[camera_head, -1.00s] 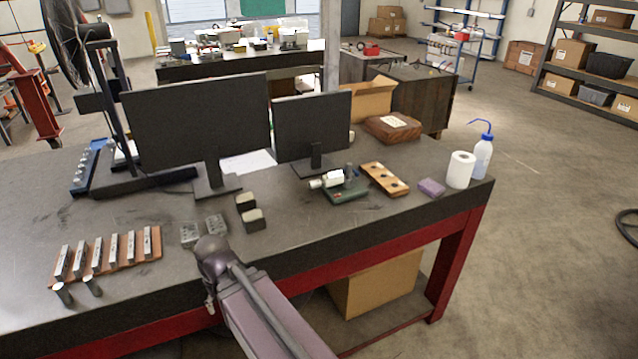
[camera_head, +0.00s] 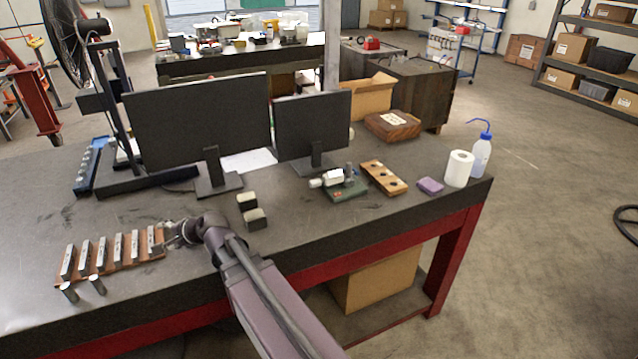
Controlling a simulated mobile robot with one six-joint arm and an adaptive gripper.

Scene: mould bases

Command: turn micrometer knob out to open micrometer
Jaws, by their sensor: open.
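A small device with a dark green base and a white cylindrical part (camera_head: 332,178) stands on the bench in front of the smaller monitor. It may be the micrometer, but its knob is too small to make out. My gripper (camera_head: 172,241) is far to its left, low over the bench at the right end of a row of grey blocks. It is open, and I see nothing held in it. Whether it touches the last block (camera_head: 155,240) I cannot tell.
The blocks stand on a brown rack (camera_head: 120,265), with two short cylinders (camera_head: 97,284) in front. A wooden holder (camera_head: 384,178), purple block (camera_head: 430,186), white roll (camera_head: 458,169) and wash bottle (camera_head: 481,157) are at the right.

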